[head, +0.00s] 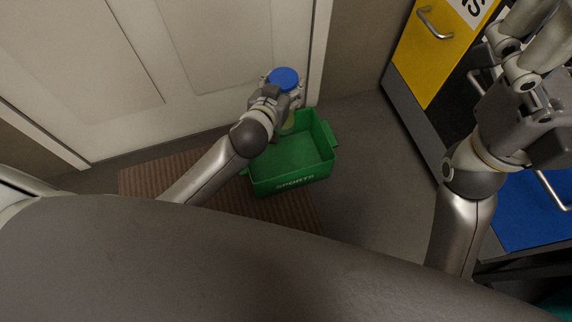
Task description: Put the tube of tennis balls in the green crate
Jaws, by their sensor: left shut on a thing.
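The tube of tennis balls (284,79) shows its round blue lid from above, with a bit of clear, yellowish side below it. My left gripper (282,92) is shut on the tube and holds it upright over the back left part of the green crate. The green crate (290,183) stands on the floor, marked "SPORTS" on its front wall, and its visible inside is empty. The tube's lower end is partly hidden by the gripper, so I cannot tell whether it touches the crate floor. My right gripper (516,60) is raised at the right; its fingertips are not clear.
A brown striped mat (200,178) lies under and left of the crate. A white panelled door (150,70) stands behind. Cabinets with a yellow drawer (425,60) and a blue drawer (525,212) stand at the right. Grey floor is clear between crate and cabinets.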

